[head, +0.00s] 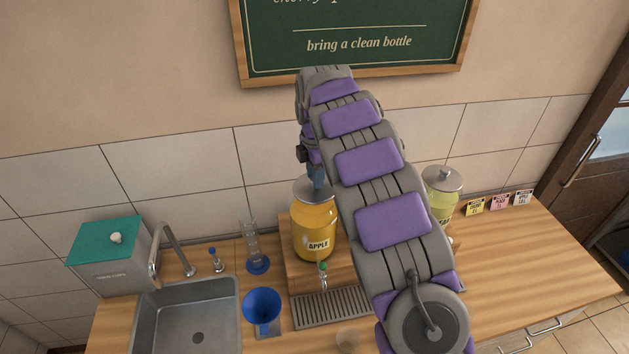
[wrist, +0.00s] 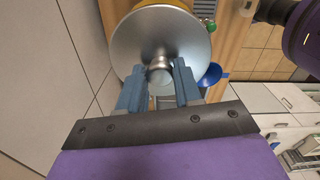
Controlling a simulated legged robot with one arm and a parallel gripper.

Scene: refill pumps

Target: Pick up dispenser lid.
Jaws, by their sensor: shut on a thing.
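The dispenser lid (head: 308,190) is a round silver metal disc with a knob, on top of the yellow jar labelled APPLE (head: 315,232). In the wrist view the lid (wrist: 139,38) fills the upper middle, and its knob (wrist: 159,68) sits between the blue fingers. My gripper (wrist: 159,85) is shut on the lid's knob. In the head view my gripper (head: 317,177) reaches down to the lid from above, partly hidden by my arm. The lid appears to rest on the jar; I cannot tell whether there is a gap.
A second lidded jar (head: 441,192) stands right of my arm. A sink (head: 187,318), a teal-lidded box (head: 107,255), a blue funnel (head: 262,304) and a clear cylinder (head: 253,243) are to the left. A drip tray (head: 330,306) lies below the jar. The tiled wall is close behind.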

